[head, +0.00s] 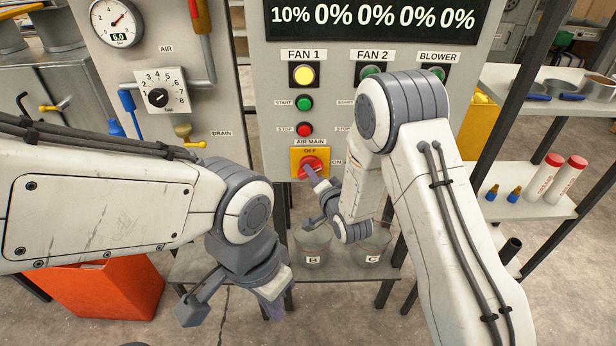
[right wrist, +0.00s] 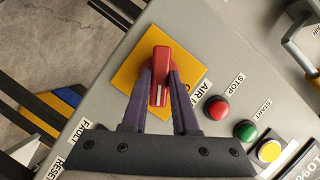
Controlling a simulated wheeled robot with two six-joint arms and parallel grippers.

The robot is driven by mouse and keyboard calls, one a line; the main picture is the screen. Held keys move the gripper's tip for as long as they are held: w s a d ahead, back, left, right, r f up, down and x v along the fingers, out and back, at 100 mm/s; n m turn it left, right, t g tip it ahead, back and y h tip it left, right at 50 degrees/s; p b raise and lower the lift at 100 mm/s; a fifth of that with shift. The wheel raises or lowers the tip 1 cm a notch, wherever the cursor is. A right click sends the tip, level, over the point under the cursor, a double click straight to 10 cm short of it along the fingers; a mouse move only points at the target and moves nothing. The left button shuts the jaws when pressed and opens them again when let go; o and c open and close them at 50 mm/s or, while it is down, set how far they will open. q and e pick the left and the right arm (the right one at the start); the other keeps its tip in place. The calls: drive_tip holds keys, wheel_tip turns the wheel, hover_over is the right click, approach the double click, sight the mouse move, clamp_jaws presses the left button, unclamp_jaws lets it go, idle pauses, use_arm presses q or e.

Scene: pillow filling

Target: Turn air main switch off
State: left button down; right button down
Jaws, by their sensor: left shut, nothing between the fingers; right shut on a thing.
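The air main switch (head: 310,163) is a red handle on a yellow plate, low on the grey control panel, with OFF above it and ON at its right. My right gripper (head: 314,177) is at the switch. In the right wrist view, its purple fingers (right wrist: 159,88) are shut on the red handle (right wrist: 161,66), one finger on each side. The handle seems slanted between OFF and ON, but its exact angle is hard to tell. My left gripper (head: 272,303) is shut and empty, pointing down, low in the middle of the head view and apart from the panel.
Above the switch are the red stop button (head: 305,130), green start button (head: 304,103) and yellow FAN 1 lamp (head: 303,74). The display (head: 375,18) reads 10% and several 0%. Clear containers B (head: 313,243) and C stand below. An orange bin (head: 105,290) is at left.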

drive_tip(key=shift+w+a+r+n+g+h, duration=0.1)
drive_tip(key=shift+r+n+g+h, duration=0.1)
drive_tip(key=shift+n+h, duration=0.9)
drive_tip(key=shift+s+a+r+n+g+h, duration=0.15)
drive_tip(key=shift+n+h, duration=0.4)
drive_tip(key=shift+n, duration=0.95)
drive_tip(key=shift+w+r+n+g+h, duration=0.15)
drive_tip(key=shift+n+g+h, duration=0.1)
drive_tip(key=shift+n+h, duration=0.85)
drive_tip(key=shift+n, duration=0.3)
drive_tip(key=c, duration=0.7)
unclamp_jaws()
drive_tip(key=shift+f+y, duration=0.15)
drive_tip(key=shift+y, duration=0.1)
